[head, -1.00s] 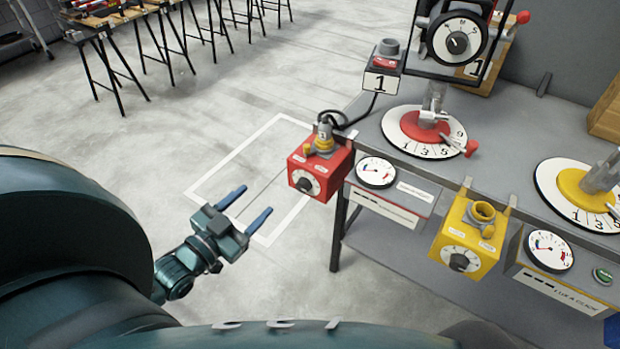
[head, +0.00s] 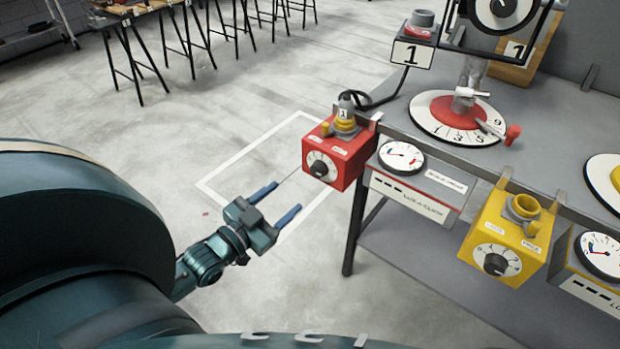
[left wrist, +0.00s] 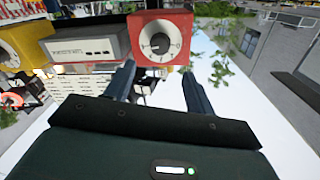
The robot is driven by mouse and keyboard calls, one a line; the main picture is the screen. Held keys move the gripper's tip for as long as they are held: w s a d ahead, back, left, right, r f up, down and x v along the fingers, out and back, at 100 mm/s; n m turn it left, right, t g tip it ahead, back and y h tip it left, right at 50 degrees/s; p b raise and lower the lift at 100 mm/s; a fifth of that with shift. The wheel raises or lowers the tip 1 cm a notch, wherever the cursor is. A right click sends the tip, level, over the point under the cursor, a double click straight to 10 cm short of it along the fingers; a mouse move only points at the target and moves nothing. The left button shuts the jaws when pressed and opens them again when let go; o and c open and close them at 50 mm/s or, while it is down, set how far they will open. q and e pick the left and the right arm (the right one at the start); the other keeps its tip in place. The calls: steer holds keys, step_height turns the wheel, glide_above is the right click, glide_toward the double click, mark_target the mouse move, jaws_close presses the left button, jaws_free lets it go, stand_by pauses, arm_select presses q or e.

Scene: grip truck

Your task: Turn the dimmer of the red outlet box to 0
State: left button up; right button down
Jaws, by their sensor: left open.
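The red outlet box (head: 343,160) hangs on the front edge of the grey workbench, with a plug marked 1 in its top. Its dimmer (head: 319,168) is a dark knob on a white round dial on the front face. My left gripper (head: 281,203) is open and empty, to the left of and a little below the box, with its fingers pointing toward it. In the left wrist view the red box (left wrist: 178,22) and its dimmer (left wrist: 159,43) show ahead, between and beyond the blue fingertips (left wrist: 152,85). The fingers are apart from the knob. My right gripper is out of view.
A yellow outlet box (head: 507,240) with its own dial hangs farther right on the workbench (head: 420,265). A gauge panel (head: 420,190) sits between the boxes. A black cable runs behind the red box.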

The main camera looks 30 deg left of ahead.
mark_target(316, 172)
arm_select(q)
steer(key=w, duration=0.3)
steer(key=w+d, duration=0.1)
steer(key=w, duration=0.5)
steer(key=shift+w+d+b, duration=0.15)
steer(key=shift+w+b, duration=0.25)
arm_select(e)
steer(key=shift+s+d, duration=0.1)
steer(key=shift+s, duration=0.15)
arm_select(q)
steer(key=c, duration=1)
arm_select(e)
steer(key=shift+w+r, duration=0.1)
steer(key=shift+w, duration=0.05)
